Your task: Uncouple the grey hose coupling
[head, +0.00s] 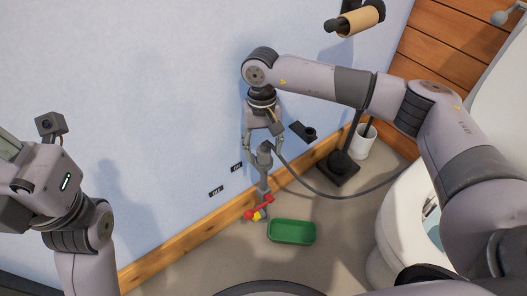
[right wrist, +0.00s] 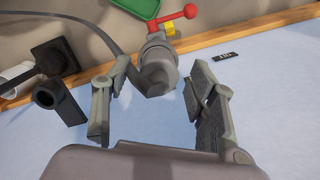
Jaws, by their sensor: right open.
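The grey hose coupling (head: 264,159) sits at the top of an upright grey pipe by the wall, with a dark grey hose (head: 324,192) running off to the right. It also shows in the right wrist view (right wrist: 157,72). A red valve handle (head: 257,208) with a yellow part beside it is lower on the pipe. My right gripper (head: 264,150) is open, pointing down at the coupling. In the right wrist view its fingers stand either side of the coupling, with a gap to the right finger; contact on the left is unclear.
A green tray (head: 291,232) lies on the floor below the valve. A black wall fitting (head: 302,131), a white container (head: 364,141) and a black stand (head: 338,172) are to the right. A toilet (head: 403,215) is at the lower right. Two small labels are on the wall.

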